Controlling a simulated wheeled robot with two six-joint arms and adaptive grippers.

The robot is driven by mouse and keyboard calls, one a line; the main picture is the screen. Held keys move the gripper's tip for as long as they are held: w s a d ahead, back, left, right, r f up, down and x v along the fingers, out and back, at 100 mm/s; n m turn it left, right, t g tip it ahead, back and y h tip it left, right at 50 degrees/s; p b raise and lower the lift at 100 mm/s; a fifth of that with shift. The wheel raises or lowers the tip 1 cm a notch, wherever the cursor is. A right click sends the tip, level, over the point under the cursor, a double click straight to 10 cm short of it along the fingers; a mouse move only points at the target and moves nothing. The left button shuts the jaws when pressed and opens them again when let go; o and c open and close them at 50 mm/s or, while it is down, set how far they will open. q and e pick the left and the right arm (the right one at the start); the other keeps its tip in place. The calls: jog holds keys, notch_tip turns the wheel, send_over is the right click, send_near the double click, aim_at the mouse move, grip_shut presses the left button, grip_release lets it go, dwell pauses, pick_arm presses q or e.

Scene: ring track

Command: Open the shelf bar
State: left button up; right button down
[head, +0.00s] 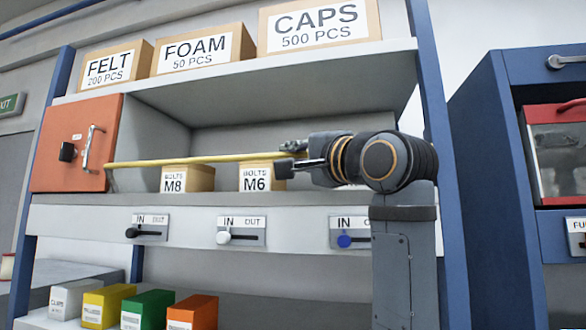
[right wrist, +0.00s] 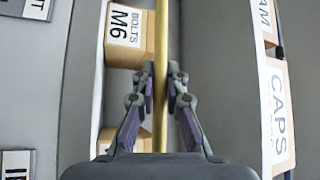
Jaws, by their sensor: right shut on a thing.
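The shelf bar (head: 190,160) is a thin yellow rod running nearly level across the front of the middle shelf, in front of the M8 and M6 bolt boxes. Its left end is near the orange panel. My right gripper (head: 290,156) is at the bar's right part, beside the M6 box (head: 262,177). In the right wrist view, the bar (right wrist: 161,40) passes between the two fingers of my right gripper (right wrist: 161,88), which are shut on it. The bar's right end is hidden by my right arm in the head view. My left gripper is not in view.
The M8 box (head: 187,179) stands behind the bar. An orange panel with a handle (head: 76,142) is at left. Labelled boxes, including CAPS (head: 320,24), stand on the top shelf. Below are sliders marked IN and OUT (head: 241,232). A blue cabinet (head: 488,150) is at right.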

jog(key=shift+s+f+n+y+b, duration=0.15)
jog(key=shift+n+y+b, duration=0.15)
dwell(0.4)
jog(key=c, duration=1.4)
grip_release()
jog(key=shift+o, duration=0.2)
jog(key=shift+s, duration=0.15)
jog(key=v, duration=1.1)
jog(key=shift+s+d+f, duration=0.2)
jog(key=shift+s+f, duration=0.05)
jog(key=shift+s, duration=0.05)
